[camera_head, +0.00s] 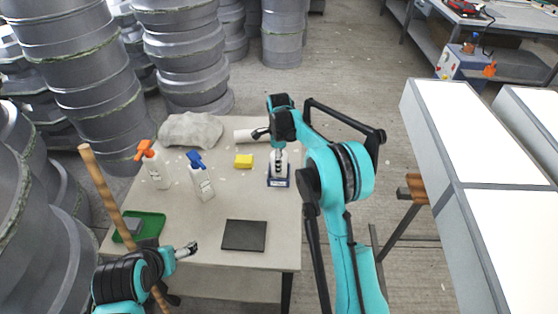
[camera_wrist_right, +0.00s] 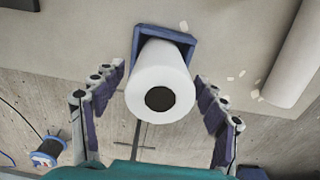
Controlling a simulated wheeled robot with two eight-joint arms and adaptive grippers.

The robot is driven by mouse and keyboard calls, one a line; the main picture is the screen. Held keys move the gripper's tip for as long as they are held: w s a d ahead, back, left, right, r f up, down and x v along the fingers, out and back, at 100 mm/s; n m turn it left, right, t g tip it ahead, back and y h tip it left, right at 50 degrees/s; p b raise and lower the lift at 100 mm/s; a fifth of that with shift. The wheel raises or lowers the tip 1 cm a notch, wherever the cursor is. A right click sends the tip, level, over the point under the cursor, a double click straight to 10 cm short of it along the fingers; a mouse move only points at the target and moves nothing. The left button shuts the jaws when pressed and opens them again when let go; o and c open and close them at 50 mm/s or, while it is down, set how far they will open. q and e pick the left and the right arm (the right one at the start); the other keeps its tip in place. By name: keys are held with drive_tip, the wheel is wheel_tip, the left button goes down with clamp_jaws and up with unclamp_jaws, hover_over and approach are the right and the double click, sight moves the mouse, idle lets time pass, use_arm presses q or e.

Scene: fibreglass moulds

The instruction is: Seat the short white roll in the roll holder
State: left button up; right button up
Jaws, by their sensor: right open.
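The short white roll (camera_wrist_right: 160,82) stands upright in the blue roll holder (camera_wrist_right: 140,35), its dark core opening facing the right wrist camera. In the head view the blue holder (camera_head: 279,183) stands near the table's right edge, with the roll (camera_head: 283,160) partly hidden by my right gripper. My right gripper (camera_wrist_right: 160,105) is open, with its fingers on either side of the roll and a visible gap to each. In the head view it hangs over the holder (camera_head: 278,150). My left gripper (camera_head: 192,248) is empty over the table's front left; its finger opening is unclear.
A longer white roll (camera_head: 249,136) lies behind the holder. A yellow block (camera_head: 244,161), two spray bottles (camera_head: 202,180), a grey lump (camera_head: 190,130), a dark mat (camera_head: 244,236) and a green tray (camera_head: 140,228) are on the table (camera_head: 225,207). A wooden stick (camera_head: 110,195) stands near the left arm.

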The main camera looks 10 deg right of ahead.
drive_tip(key=shift+r, duration=0.1)
wheel_tip(320, 180, up, 12)
drive_tip(key=p, duration=0.4)
drive_tip(key=s+d+r+n+t, duration=0.1)
drive_tip(key=s+r+n+t, duration=0.1)
drive_tip(key=s+r+n, duration=0.5)
drive_tip(key=s+r+n+t, duration=0.2)
drive_tip(key=s+r+n, duration=0.2)
drive_tip(key=s, duration=0.6)
drive_tip(key=s+f+n+t, duration=0.1)
drive_tip(key=s+f+n, duration=0.2)
drive_tip(key=s+n, duration=0.2)
drive_tip(key=s+f+n+t, duration=0.2)
drive_tip(key=s+n, duration=0.3)
drive_tip(key=s, duration=0.7)
drive_tip(key=shift+s+d+f, duration=0.15)
drive_tip(key=shift+d+f, duration=0.1)
drive_tip(key=shift+f, duration=0.35)
